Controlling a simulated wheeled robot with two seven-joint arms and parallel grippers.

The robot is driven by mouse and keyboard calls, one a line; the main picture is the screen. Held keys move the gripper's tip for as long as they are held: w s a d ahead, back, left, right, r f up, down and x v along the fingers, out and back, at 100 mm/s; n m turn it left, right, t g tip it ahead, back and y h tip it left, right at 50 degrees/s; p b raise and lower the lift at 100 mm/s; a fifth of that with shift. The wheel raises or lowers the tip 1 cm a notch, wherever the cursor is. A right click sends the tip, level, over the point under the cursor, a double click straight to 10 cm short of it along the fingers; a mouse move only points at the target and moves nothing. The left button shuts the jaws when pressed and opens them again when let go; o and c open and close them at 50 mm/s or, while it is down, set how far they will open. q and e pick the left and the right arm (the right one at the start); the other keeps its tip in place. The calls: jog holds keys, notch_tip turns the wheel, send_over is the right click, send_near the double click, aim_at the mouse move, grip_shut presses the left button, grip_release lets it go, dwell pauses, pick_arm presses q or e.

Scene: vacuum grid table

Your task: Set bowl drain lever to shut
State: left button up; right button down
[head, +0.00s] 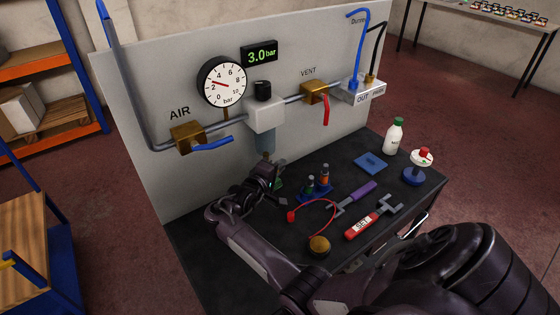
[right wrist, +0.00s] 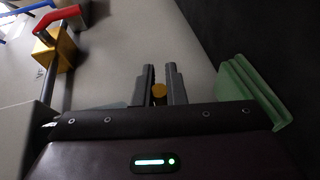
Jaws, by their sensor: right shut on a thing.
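The grey filter bowl (head: 265,143) hangs under the white regulator block (head: 266,115) on the panel. A small brass drain fitting shows at its bottom end, and my right gripper (head: 274,176) is just below it. In the right wrist view the two fingers of my right gripper (right wrist: 160,85) stand close together. A small gold-coloured piece, which looks like the bowl drain lever (right wrist: 159,92), shows between them. The fingers are shut on it. Its setting cannot be read, as the gripper hides most of it. My left gripper is not in view.
The AIR valve has a blue lever (head: 212,144) and the VENT valve a red lever (head: 326,110). The gauge (head: 223,83) and the 3.0 bar display are above. A green ridged block (right wrist: 250,90) is near the gripper.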

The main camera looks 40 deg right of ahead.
jog(key=shift+a+f, duration=0.1)
dwell(0.3)
jog(key=c, duration=1.5)
grip_release()
jog(key=b+v, duration=0.1)
jog(key=v, duration=0.6)
jog(key=shift+a, duration=0.4)
